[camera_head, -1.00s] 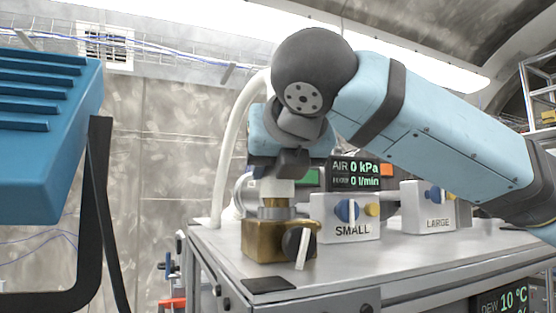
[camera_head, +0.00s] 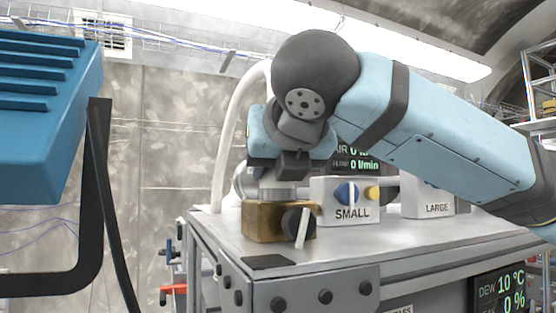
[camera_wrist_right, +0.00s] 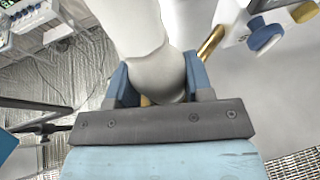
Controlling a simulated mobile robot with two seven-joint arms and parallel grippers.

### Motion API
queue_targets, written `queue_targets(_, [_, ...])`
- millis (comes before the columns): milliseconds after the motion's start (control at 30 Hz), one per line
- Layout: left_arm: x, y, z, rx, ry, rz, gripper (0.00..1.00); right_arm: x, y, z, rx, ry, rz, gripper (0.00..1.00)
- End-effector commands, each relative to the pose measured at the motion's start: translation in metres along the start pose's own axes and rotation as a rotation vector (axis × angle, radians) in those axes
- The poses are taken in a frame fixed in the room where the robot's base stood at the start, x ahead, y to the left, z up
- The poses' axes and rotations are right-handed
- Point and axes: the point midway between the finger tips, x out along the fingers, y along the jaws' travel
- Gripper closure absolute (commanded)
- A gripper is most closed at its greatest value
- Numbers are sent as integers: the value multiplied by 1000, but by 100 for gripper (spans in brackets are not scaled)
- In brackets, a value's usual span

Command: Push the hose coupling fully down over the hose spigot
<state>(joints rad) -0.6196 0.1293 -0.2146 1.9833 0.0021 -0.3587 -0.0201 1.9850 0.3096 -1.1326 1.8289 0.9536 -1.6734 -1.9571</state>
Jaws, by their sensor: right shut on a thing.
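My right gripper (camera_head: 290,162) reaches in from the right and is shut on the white hose coupling (camera_wrist_right: 160,75), which sits between its blue fingers in the right wrist view. In the head view the coupling is mostly hidden by the gripper. It stands upright over the brass block (camera_head: 265,222), right above the silver collar (camera_head: 278,194) on that block. No brass neck of the spigot shows between coupling and collar; the exact seating is hard to see. A pale hose (camera_head: 226,150) curves up behind the gripper. My left gripper is not in view.
The block stands near the front left corner of a grey bench (camera_head: 360,252). A dark knob with a pale lever (camera_head: 301,228) is on its front. Boxes marked SMALL (camera_head: 352,214) and LARGE (camera_head: 437,209) stand to the right. A blue ridged object (camera_head: 45,120) fills the left edge.

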Motion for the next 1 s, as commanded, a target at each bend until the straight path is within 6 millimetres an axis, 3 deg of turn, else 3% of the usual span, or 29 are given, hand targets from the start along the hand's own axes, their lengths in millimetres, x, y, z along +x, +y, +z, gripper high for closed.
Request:
queue_targets(133, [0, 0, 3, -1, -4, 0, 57, 2, 0, -4, 0, 0, 0, 77])
queue_targets(167, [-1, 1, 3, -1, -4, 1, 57, 1, 0, -3, 0, 0, 0, 46])
queue_targets(267, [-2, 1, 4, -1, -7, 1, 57, 1, 0, -3, 0, 0, 0, 23])
queue_targets(667, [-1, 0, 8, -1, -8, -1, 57, -6, 0, -4, 0, -1, 1, 23])
queue_targets(767, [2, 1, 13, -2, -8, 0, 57, -21, 0, -5, 0, -3, 1, 23])
queue_targets(1000, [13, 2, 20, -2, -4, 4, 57, -77, 0, -5, -1, -5, 1, 23])
